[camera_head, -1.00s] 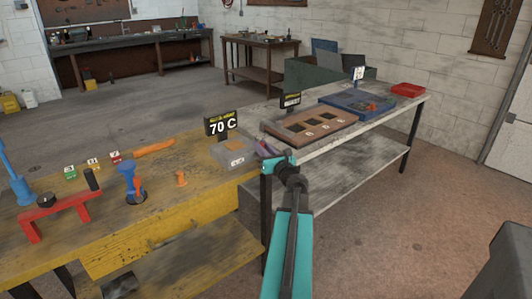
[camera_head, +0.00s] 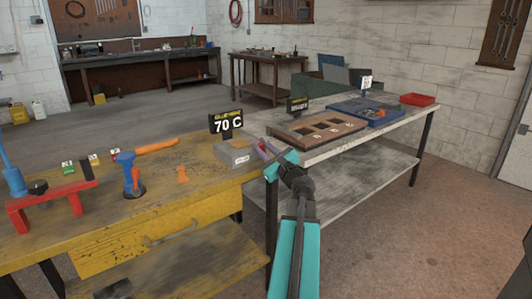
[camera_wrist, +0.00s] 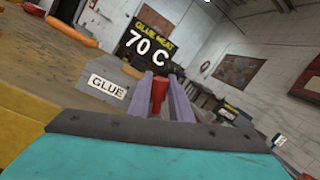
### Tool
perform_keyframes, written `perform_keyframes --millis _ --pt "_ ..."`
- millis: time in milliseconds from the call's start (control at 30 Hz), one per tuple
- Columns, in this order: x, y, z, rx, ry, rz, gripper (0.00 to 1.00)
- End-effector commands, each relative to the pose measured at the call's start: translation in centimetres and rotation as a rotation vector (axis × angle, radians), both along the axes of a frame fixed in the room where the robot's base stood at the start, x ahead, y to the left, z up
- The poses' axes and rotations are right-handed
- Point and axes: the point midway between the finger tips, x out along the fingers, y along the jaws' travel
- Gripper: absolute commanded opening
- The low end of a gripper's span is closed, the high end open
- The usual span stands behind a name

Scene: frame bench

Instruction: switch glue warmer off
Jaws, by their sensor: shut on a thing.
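The glue warmer (camera_head: 236,157) is a grey box on the right end of the yellow bench. Its side label reads GLUE in the wrist view (camera_wrist: 108,86). A black display (camera_head: 227,123) above it reads 70 C; in the wrist view the display (camera_wrist: 147,46) is headed GLUE HEAT. My gripper (camera_head: 265,149) is at the warmer's right side. In the wrist view my gripper (camera_wrist: 160,78) has its two purple-grey fingers on either side of a red switch-like piece (camera_wrist: 159,93), shut on it. The piece's base is hidden.
The yellow bench (camera_head: 120,222) holds a red stand (camera_head: 48,202), a blue tool (camera_head: 133,178) and orange pieces (camera_head: 150,149). A grey table (camera_head: 335,150) at right carries a brown tray (camera_head: 290,133), a blue tray (camera_head: 350,108) and a red box (camera_head: 417,99). Floor is free at right.

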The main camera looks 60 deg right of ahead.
Motion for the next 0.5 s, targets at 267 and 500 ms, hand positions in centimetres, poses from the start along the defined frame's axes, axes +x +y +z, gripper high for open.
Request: perform_keyframes --millis 267,500 --pt "-0.01 0.09 -0.67 -0.107 0.040 -0.011 0.00" --pt "0.02 0.24 -0.50 -0.146 0.052 -0.011 0.00"
